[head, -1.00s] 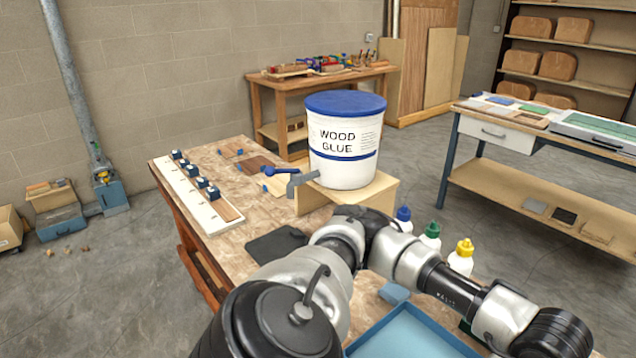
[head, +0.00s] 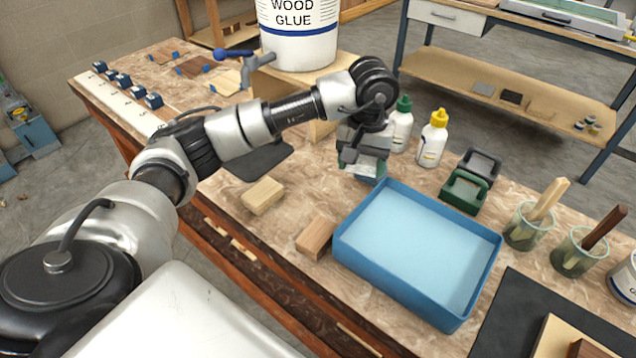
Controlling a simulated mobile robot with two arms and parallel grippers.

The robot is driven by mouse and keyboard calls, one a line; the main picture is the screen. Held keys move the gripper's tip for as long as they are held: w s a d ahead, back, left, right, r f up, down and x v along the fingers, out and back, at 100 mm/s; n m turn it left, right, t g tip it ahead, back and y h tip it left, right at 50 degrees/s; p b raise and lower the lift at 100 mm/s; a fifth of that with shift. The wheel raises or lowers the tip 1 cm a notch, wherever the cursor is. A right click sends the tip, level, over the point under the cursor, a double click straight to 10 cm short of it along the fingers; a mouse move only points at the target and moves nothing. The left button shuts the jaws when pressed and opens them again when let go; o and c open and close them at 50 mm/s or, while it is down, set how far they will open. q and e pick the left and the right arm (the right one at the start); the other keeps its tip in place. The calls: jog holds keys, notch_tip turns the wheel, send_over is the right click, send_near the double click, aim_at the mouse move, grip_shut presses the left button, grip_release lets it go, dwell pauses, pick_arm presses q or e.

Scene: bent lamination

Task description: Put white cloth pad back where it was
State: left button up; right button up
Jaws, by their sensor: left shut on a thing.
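My left gripper (head: 363,158) points down just behind the left back corner of the blue tray (head: 345,245). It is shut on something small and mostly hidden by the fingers. A pale edge (head: 358,168) shows under the fingertips and fits the white cloth pad, but its outline is not clear. No other white cloth pad shows on the bench. My right gripper is not in view.
Wood blocks (head: 263,195) lie left of the tray. A dark pad (head: 255,160) lies under my arm. The wood glue bucket (head: 300,45) stands behind on a wooden stand.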

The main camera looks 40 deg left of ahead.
pick_arm(q)
jog(key=p, duration=0.1)
send_over(318, 189)
notch_tip(318, 189, down, 6)
jog(key=shift+r, duration=0.25)
notch_tip(318, 189, down, 4)
jog(key=shift+f+p, duration=0.1)
jog(key=shift+p, duration=0.3)
jog(key=shift+f+b, duration=0.15)
jog(key=shift+b, duration=0.15)
jog(key=o, duration=0.9)
jog(key=shift+c, duration=0.2)
